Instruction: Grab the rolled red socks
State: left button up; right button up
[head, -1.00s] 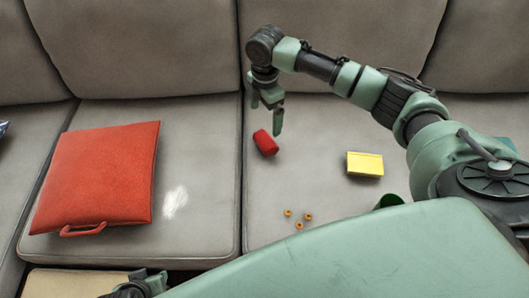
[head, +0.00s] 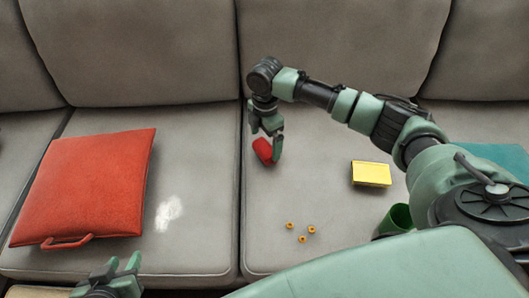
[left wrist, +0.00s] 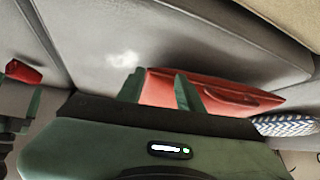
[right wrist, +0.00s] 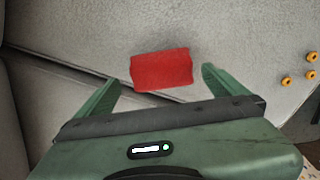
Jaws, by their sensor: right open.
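The rolled red socks (head: 263,151) lie on the right-hand seat cushion, close to the seam. My right gripper (head: 266,142) is open over them, pointing down. In the right wrist view the socks (right wrist: 162,70) lie just ahead of and between the spread fingers (right wrist: 159,79), with no visible contact. My left gripper (head: 121,266) is low at the front edge of the sofa, empty; its fingers (left wrist: 157,83) stand apart in the left wrist view. The socks also show at the left edge of that view (left wrist: 22,71).
A red cushion with a handle (head: 88,186) lies on the left seat, beside a white powdery patch (head: 168,213). On the right seat are a yellow box (head: 371,174), several small orange rings (head: 302,239) and a green cup (head: 397,218). The sofa backrest (head: 340,48) rises behind.

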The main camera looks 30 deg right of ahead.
aim_at(266, 145)
notch_tip(266, 145, down, 4)
jog(key=shift+s+f+b, duration=0.15)
jog(key=shift+f+b, duration=0.05)
jog(key=shift+b, duration=0.6)
pick_arm(q)
jog(key=w+d+r+t+h, duration=0.1)
jog(key=w+d+r+t, duration=0.1)
jog(key=w+r+t, duration=0.3)
jog(key=shift+w+d+r, duration=0.3)
jog(key=shift+w+r, duration=0.2)
jog(key=shift+r, duration=0.45)
pick_arm(e)
jog(key=c, duration=1.4)
